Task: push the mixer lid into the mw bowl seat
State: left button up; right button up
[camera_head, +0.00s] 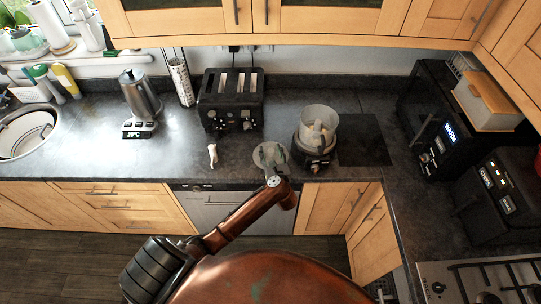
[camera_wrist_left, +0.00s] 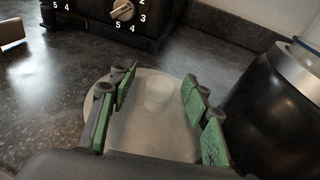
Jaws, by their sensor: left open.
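The mixer lid (camera_head: 264,152) is a round, pale translucent disc on the dark counter, left of the mixer. In the left wrist view the lid (camera_wrist_left: 159,95) shows a raised round knob in its middle. My left gripper (camera_wrist_left: 160,100) is open, with green-padded fingers on either side of the knob and over the disc; I cannot tell whether they touch it. The gripper (camera_head: 274,165) partly covers the lid in the head view. The mixer has a dark base (camera_head: 313,160) and a clear bowl (camera_head: 318,122) on top. My right gripper is not in view.
A black toaster (camera_head: 231,99) stands behind the lid. A small white object (camera_head: 213,154) lies to the left, and a kettle (camera_head: 140,94) is farther left. The dark mixer body (camera_wrist_left: 275,105) is close on the right in the wrist view. Wall cupboards (camera_head: 200,22) hang above.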

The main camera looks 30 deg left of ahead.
pick_arm(q)
jog(key=shift+c, duration=0.3)
grip_shut()
